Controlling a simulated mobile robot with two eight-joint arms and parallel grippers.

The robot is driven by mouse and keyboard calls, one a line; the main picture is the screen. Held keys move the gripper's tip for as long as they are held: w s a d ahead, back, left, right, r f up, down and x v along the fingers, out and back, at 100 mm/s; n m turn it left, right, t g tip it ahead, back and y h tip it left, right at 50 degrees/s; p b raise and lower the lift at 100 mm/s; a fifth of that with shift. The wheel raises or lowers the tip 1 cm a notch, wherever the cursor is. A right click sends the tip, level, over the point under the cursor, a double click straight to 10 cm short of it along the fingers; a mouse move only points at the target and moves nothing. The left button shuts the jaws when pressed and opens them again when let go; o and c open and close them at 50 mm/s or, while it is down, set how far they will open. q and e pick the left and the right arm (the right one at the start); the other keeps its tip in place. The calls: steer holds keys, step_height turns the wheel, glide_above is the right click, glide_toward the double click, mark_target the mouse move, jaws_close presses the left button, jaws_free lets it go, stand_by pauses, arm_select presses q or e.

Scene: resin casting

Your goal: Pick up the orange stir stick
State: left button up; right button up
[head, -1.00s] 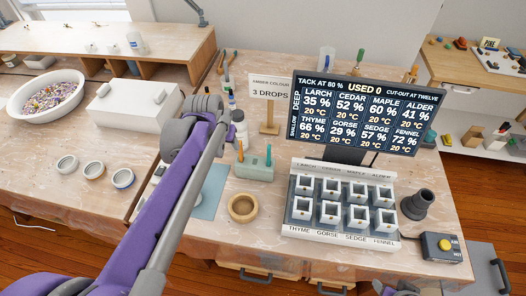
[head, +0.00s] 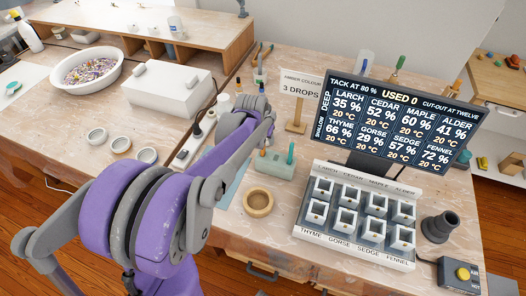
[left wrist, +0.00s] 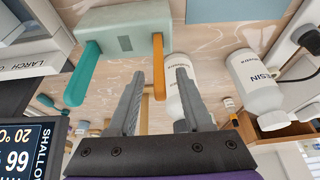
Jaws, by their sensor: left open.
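The orange stir stick (left wrist: 158,66) stands in a pale green holder (left wrist: 124,32), beside a teal stick (left wrist: 84,73). In the left wrist view my left gripper (left wrist: 160,74) is open, its fingertips on either side of the orange stick with gaps visible. In the head view the holder (head: 272,165) and the teal stick (head: 291,153) show, but my left arm and gripper (head: 264,118) largely hide the orange stick. My right gripper is not in view.
White resin bottles (left wrist: 258,82) stand close by the left gripper. A wooden ring (head: 258,202) lies in front of the holder. The mould tray (head: 330,240) and a screen (head: 392,125) stand to the right, and a sign (head: 298,88) behind.

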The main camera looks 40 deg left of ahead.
arm_select(q)
steer(key=shift+x, duration=0.9)
steer(key=shift+s, duration=0.1)
steer(key=shift+c, duration=0.3)
jaws_close()
